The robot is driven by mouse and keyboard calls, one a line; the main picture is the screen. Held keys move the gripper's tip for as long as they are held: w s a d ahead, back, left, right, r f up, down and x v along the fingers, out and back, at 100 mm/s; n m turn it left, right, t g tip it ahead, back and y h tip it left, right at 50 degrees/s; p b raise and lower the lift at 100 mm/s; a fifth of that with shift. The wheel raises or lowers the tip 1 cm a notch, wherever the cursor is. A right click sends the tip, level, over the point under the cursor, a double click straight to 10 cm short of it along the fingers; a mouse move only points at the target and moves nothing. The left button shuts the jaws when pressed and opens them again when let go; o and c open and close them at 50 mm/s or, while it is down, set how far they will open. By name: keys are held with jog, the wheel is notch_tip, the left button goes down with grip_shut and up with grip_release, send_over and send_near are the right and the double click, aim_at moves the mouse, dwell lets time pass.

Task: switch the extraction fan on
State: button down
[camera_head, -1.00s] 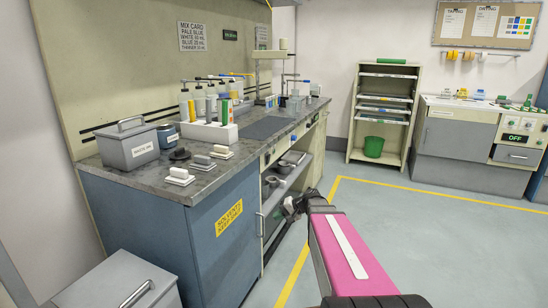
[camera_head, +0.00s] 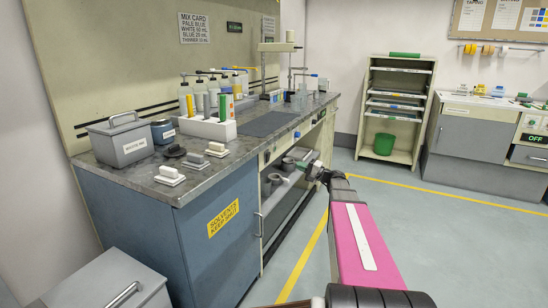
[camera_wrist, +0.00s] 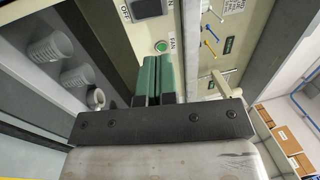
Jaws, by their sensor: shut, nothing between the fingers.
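My gripper (camera_head: 309,166) is in front of the workbench's front panel (camera_head: 284,143). In the wrist view its green fingers (camera_wrist: 159,72) are shut together and empty. They point at a cream panel (camera_wrist: 125,40). Just beyond the fingertips is a round green button (camera_wrist: 161,46) with a partly hidden label beside it. A dark switch or display (camera_wrist: 146,8) sits above it, with OFF lettering at its left. A gap seems to separate the fingertips from the button; contact cannot be told. No control is clearly marked as the fan's.
Grey cups (camera_wrist: 50,47) stand on the shelf under the worktop (camera_head: 215,168). A separate cabinet (camera_head: 468,137) at far right has an OFF display (camera_head: 535,138). The floor beside the bench is clear.

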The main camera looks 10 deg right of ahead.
aim_at(269, 154)
jog(key=shift+a, duration=0.1)
jog(key=x, duration=1.4)
jog(key=shift+w+a+g+h, duration=0.1)
jog(key=shift+a+g+h, duration=0.1)
jog(key=shift+g+h, duration=0.1)
jog(key=shift+d, duration=0.1)
jog(key=s+d+r, duration=0.2)
jog(key=s+d, duration=0.6)
jog(key=d, duration=0.3)
jog(key=shift+r, duration=0.25)
